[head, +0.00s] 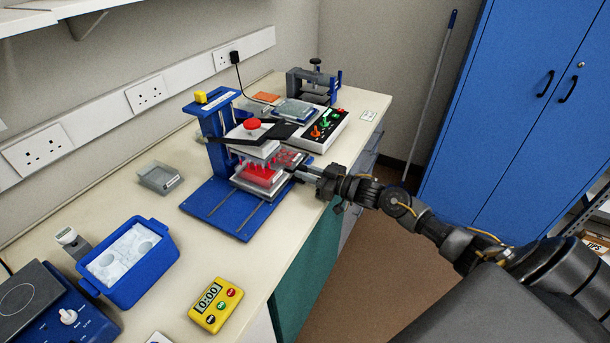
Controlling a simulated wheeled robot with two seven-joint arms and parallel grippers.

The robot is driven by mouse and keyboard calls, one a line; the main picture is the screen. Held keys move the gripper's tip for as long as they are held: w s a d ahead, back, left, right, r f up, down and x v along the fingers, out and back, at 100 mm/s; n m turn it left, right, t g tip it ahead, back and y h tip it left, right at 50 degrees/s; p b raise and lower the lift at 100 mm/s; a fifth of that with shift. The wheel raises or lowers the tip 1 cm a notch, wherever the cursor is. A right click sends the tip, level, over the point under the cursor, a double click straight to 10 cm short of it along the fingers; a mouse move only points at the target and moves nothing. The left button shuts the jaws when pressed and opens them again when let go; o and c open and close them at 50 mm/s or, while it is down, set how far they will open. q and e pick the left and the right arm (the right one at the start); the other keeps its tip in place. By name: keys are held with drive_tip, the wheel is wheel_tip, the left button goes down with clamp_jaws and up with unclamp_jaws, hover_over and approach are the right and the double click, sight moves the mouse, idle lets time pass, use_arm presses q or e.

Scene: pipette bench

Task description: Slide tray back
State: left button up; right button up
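A blue pipetting stand (212,141) stands on the bench, with a flat blue base (215,207) and two grey rails (256,214) running towards the front. A light tray carrying a red block (262,175) sits at the rear of the rails, under the white pipetting head (252,150). My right gripper (296,170) reaches in from the right to the right side of the tray and head. Its fingertips are small and partly lost against the clear and red parts, so I cannot tell whether they touch or grip anything. My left gripper is out of view.
A control box with coloured knobs (327,128) and a blue clamp device (314,86) stand behind. A grey open box (159,177), blue ice tub (128,261) and yellow timer (216,305) lie left and in front. Bench around the timer is mostly clear.

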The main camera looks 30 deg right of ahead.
drive_tip(key=o, duration=0.5)
drive_tip(key=shift+w+d, duration=0.15)
drive_tip(key=shift+d, duration=0.15)
drive_tip(key=shift+c, duration=0.2)
drive_tip(key=shift+a, duration=0.1)
drive_tip(key=shift+s, duration=0.25)
drive_tip(key=b+v, duration=0.2)
drive_tip(key=v, duration=0.8)
drive_tip(key=shift+s+d, duration=0.2)
drive_tip(key=shift+d, duration=0.05)
